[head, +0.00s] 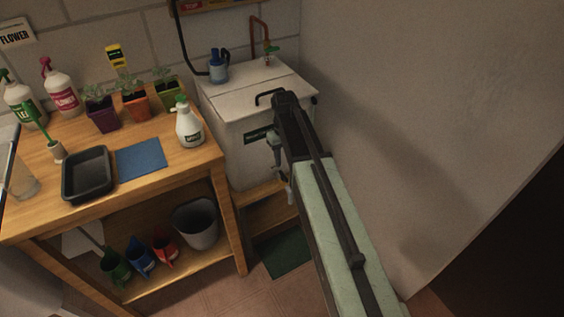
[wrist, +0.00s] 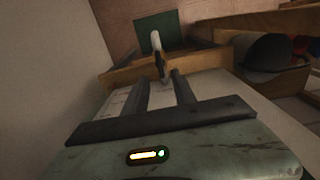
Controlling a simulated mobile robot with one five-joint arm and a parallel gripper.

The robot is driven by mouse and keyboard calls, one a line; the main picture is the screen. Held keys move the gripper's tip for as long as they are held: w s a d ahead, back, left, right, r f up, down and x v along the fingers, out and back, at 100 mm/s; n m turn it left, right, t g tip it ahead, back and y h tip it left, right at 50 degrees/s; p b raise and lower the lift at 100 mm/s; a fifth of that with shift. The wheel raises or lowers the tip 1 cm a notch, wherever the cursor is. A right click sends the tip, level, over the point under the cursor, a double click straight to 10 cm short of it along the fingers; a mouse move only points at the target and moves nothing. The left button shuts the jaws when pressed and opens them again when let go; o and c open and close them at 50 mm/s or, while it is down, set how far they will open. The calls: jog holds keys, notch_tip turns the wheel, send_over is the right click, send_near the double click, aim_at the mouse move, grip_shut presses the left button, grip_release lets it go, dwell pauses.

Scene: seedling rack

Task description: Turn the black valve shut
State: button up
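The black valve (wrist: 161,66) shows in the wrist view as a dark, narrow handle on a tap with a pale spout (wrist: 155,41). The tap is low at the front of the white tank (head: 245,150). My gripper (wrist: 161,77) is open, with its two dark fingers apart. The handle shows just beyond the gap between the fingertips; I cannot tell whether it touches either one. In the head view my arm reaches to the tank's front right, and the valve handle is not clear there.
The tank stands on a wooden stand (head: 262,193) beside a grey wall (head: 400,110). A green mat (head: 286,254) lies on the floor below. To the left, a wooden bench (head: 60,205) holds potted seedlings, bottles, a black tray (head: 87,196) and a blue mat (head: 140,160).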

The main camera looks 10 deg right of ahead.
aim_at(284, 176)
notch_tip(284, 176, down, 8)
jog(key=b, duration=0.8)
jog(key=shift+f, duration=0.1)
grip_shut()
